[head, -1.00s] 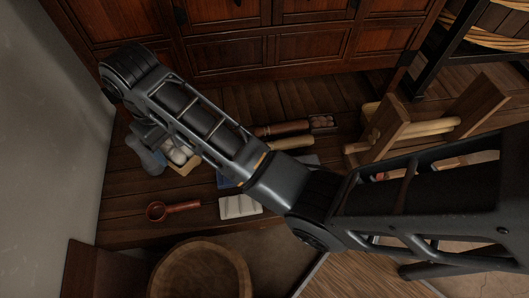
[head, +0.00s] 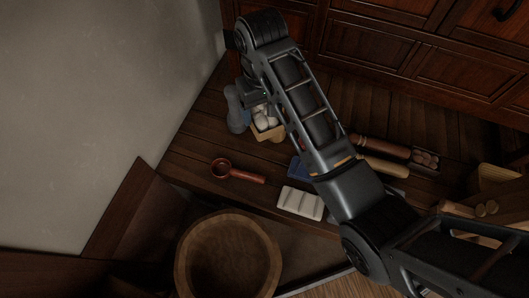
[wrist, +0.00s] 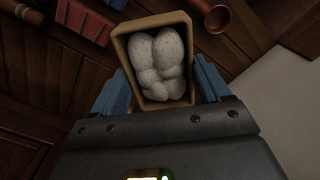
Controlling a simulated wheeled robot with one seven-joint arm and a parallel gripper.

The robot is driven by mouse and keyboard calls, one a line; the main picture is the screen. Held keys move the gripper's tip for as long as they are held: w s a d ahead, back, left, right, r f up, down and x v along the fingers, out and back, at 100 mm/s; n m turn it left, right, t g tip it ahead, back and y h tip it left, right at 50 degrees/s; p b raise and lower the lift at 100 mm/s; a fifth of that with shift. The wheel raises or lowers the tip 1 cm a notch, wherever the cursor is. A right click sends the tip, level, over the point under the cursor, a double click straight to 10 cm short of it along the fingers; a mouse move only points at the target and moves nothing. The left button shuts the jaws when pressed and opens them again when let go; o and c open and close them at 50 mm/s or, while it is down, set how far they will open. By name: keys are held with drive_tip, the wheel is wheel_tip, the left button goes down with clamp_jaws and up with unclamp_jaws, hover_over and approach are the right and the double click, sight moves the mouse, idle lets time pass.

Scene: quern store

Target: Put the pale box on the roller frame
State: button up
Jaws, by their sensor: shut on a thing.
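The pale box (wrist: 158,21) is a small open-topped tan box with several speckled, egg-like lumps in it. In the wrist view it sits between the two blue fingers of my gripper (wrist: 160,88), which is shut on it. In the head view the box (head: 268,134) shows at the end of my arm, over or on the dark plank surface; I cannot tell whether it is lifted. My arm hides part of the gripper. The roller frame (head: 497,176), light wood with round roller ends, is cut off at the right edge of the head view.
A red-brown ladle (head: 238,171), a white ridged block (head: 301,203) and a blue block (head: 299,166) lie near the box. A round wooden tub (head: 228,215) stands in front; drawers (head: 400,50) stand behind.

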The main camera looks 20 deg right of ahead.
wheel_tip(320, 180, down, 21)
drive_tip(key=b, duration=0.5)
drive_tip(key=shift+f, duration=0.15)
drive_tip(key=shift+f, duration=0.15)
drive_tip(key=o, duration=1.1)
wheel_tip(320, 180, up, 12)
drive_tip(key=p, duration=0.3)
